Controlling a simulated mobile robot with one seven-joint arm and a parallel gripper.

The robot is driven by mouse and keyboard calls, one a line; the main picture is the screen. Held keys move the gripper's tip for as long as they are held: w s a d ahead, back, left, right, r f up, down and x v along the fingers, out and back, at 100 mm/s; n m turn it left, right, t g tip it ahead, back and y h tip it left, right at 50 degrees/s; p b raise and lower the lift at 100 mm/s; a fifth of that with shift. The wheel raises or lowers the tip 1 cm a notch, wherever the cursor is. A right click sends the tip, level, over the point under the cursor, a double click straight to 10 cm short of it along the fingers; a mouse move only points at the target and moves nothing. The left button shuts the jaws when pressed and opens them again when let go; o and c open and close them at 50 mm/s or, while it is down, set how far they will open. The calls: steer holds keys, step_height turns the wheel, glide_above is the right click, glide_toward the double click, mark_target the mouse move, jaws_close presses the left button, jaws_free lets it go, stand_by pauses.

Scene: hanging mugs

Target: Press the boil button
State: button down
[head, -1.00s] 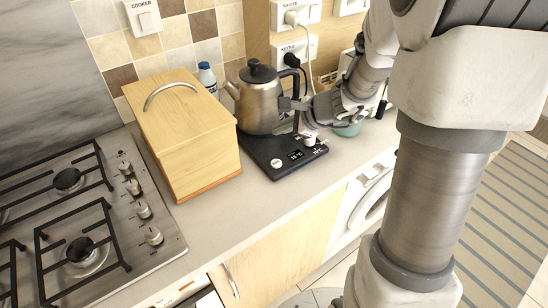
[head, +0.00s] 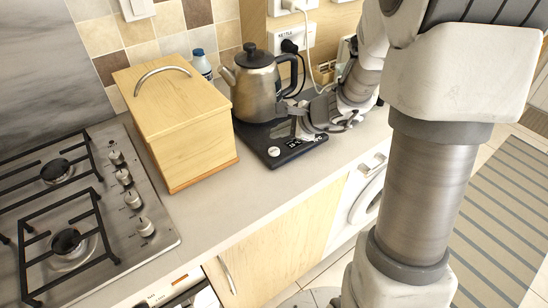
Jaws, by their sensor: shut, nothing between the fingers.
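A metal kettle (head: 254,88) with a dark lid and dark handle stands on a black base (head: 268,153) on the counter. The base's front strip carries a round white button (head: 273,151) at its left end and a small display beside it. My gripper (head: 290,112) reaches in from the right, low over the right part of the base, close to the kettle's lower right side. Its fingers are shut and look empty.
A wooden bread box (head: 177,124) stands left of the kettle, with a small blue-capped bottle (head: 201,64) behind. A gas hob (head: 75,215) is at the far left. Wall sockets with a cable (head: 306,60) are behind. The counter in front of the base is clear.

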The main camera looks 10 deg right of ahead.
mark_target(278, 152)
steer(key=shift+f+b, duration=1.1)
steer(key=shift+f, duration=0.35)
steer(key=shift+f, duration=0.15)
stand_by(0.8)
steer(key=shift+f+b, duration=0.3)
steer(key=shift+b, duration=0.3)
steer(key=shift+f+b, duration=0.35)
steer(key=shift+b, duration=0.1)
stand_by(0.4)
stand_by(0.3)
steer(key=shift+r+p, duration=0.6)
steer(key=shift+r, duration=0.2)
step_height(278, 152, up, 5)
steer(key=p, duration=0.4)
steer(key=shift+r, duration=0.1)
